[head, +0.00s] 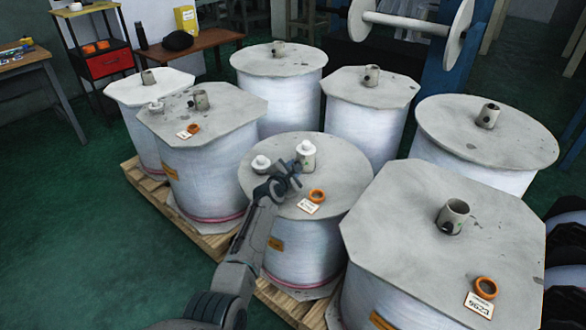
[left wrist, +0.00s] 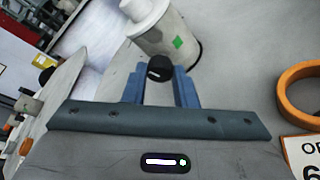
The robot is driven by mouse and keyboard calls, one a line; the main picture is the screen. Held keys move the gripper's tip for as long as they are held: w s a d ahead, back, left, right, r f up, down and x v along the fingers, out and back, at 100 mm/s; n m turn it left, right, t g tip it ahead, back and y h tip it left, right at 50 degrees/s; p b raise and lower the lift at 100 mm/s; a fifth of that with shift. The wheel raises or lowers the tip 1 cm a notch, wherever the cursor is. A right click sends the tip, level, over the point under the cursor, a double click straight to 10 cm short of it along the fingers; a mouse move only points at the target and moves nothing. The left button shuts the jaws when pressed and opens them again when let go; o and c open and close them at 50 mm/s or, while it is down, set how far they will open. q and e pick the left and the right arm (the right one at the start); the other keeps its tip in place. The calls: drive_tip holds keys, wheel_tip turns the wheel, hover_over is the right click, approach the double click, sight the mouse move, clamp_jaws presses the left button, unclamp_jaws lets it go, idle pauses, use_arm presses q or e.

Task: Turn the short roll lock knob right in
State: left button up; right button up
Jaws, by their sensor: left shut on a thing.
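The roll (head: 258,213) stands in the front middle with a round grey top plate. Its core tube (head: 308,159) carries a white plug (head: 306,147) at the top; the tube also shows in the left wrist view (left wrist: 180,35), with a green mark. A black lock knob (left wrist: 160,68) sits low at the tube's side. My left gripper (head: 291,179) is shut on the knob, its blue fingers (left wrist: 160,85) on either side of it. In the head view the gripper hides the knob. My right gripper is not in view.
A white piece (head: 261,163) stands left of the tube on the same plate. An orange ring (head: 317,195) and a tag (head: 308,207) lie to the right. Several other rolls crowd around, including a front right one (head: 400,220), on a wooden pallet (head: 150,202).

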use_arm(q)
drive_tip(key=shift+f, duration=0.1)
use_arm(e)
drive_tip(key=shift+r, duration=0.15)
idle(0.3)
use_arm(q)
drive_tip(key=o, duration=1)
drive_tip(key=shift+s, duration=0.15)
drive_tip(key=p+v, duration=0.2)
drive_tip(key=v, duration=0.1)
drive_tip(key=shift+s+a, duration=0.1)
drive_tip(key=shift+s, duration=0.15)
drive_tip(key=p+v, duration=0.1)
drive_tip(key=v, duration=0.4)
drive_tip(key=shift+s+p, duration=0.25)
drive_tip(key=shift+p, duration=0.05)
drive_tip(key=shift+v, duration=0.8)
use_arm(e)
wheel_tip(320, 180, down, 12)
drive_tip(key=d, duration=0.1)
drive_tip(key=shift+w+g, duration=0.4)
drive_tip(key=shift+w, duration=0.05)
